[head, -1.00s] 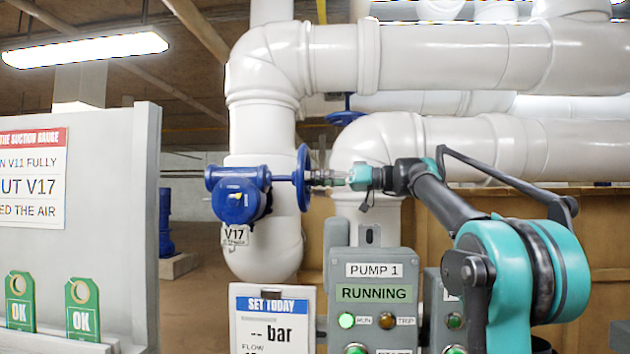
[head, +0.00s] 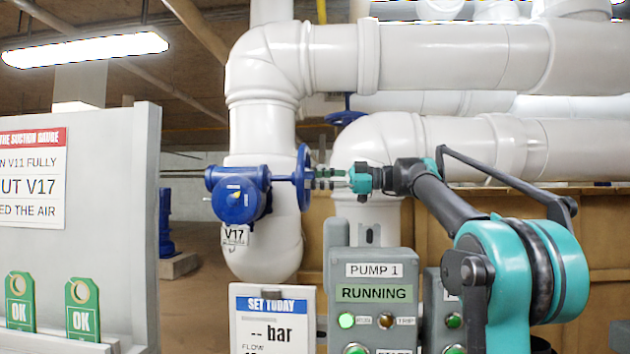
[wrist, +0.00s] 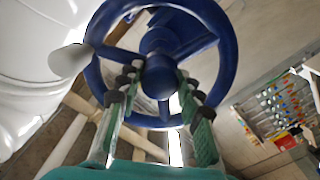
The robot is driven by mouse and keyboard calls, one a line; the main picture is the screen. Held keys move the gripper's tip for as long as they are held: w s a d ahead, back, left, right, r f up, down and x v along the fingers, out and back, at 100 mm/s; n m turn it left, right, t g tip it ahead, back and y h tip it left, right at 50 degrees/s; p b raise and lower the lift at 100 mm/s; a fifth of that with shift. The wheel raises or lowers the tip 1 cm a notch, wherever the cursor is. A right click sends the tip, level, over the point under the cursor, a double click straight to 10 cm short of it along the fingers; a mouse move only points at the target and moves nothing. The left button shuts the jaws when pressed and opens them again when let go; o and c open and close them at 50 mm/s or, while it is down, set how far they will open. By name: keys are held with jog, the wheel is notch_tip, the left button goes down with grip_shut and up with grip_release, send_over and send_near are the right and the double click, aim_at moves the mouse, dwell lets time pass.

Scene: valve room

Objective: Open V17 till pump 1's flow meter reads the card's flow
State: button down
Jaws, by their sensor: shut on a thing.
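The V17 valve has a blue body (head: 238,192) with a hanging V17 tag (head: 235,236), and a blue handwheel (head: 303,180) seen edge-on. My gripper (head: 318,180) is at the wheel's right face, level with its centre. In the wrist view the wheel (wrist: 229,55) faces me, and my gripper's fingers (wrist: 157,82) are on either side of its hub, shut on the wheel's middle. The SET TODAY card (head: 272,318) shows "-- bar"; its FLOW line is cut off by the picture's bottom edge. No flow meter reading is legible.
The pump 1 panel (head: 373,292) reads RUNNING, with a green lamp lit. White pipes (head: 430,58) run above and behind the valve. A grey board (head: 110,190) with a sign and green OK tags (head: 82,307) stands at left.

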jog(key=shift+n, duration=0.8)
jog(key=c, duration=1)
grip_release()
jog(key=d, duration=1.2)
jog(key=shift+s, duration=0.2)
